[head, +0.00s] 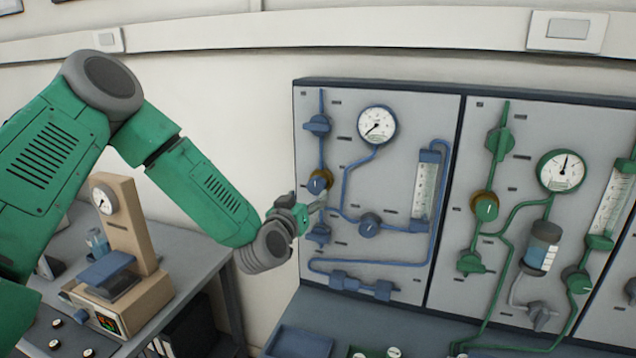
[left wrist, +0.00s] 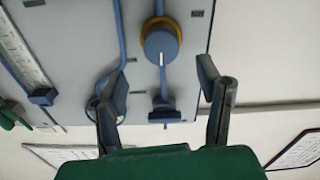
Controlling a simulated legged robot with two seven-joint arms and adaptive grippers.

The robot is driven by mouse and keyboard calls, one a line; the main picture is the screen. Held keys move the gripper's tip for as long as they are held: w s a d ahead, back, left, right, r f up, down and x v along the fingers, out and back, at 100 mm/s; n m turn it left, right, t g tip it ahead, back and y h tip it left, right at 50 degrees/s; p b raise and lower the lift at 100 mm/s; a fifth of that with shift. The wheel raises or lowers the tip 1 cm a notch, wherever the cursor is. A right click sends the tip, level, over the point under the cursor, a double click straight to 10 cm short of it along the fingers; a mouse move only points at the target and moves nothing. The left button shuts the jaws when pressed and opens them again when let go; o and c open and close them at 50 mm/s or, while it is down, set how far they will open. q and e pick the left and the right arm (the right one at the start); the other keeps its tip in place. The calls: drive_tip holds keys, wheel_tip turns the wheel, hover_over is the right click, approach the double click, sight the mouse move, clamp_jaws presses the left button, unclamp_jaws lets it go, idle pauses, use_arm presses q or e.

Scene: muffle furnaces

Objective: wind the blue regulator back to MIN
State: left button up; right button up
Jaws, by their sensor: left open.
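The blue regulator (head: 318,182) is a round blue knob with a white pointer line and a yellow-brown ring behind it, on the left grey panel. It also shows in the left wrist view (left wrist: 161,43), straight past the fingers, with its white line towards the gripper side of the picture. My left gripper (head: 309,206) is open and empty, just below the knob in the head view and apart from it. Both fingers show in the left wrist view (left wrist: 158,85). No MIN marking is readable. The blue line's gauge (head: 377,124) has its needle towards the lower left. My right gripper is not in view.
Blue valves sit above and below the regulator (head: 318,125) (head: 318,235). A second blue knob (head: 370,224) and a flow tube (head: 424,190) are to its right. A green-piped panel (head: 520,180) stands further right. A beige instrument (head: 130,225) stands on the left bench.

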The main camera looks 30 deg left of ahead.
sight(314, 187)
use_arm(q)
drive_tip(key=x, duration=0.6)
drive_tip(key=shift+w+a+f+p, duration=0.1)
drive_tip(key=shift+a+f+p, duration=0.1)
drive_tip(key=shift+a+p, duration=0.2)
drive_tip(key=shift+w+d+r, duration=0.1)
drive_tip(key=shift+w+d, duration=0.05)
drive_tip(key=shift+w, duration=0.35)
drive_tip(key=shift+d, duration=0.2)
drive_tip(key=shift+a, duration=0.1)
drive_tip(key=c, duration=1.1)
drive_tip(key=shift+a, duration=0.2)
drive_tip(key=shift+c, duration=0.3)
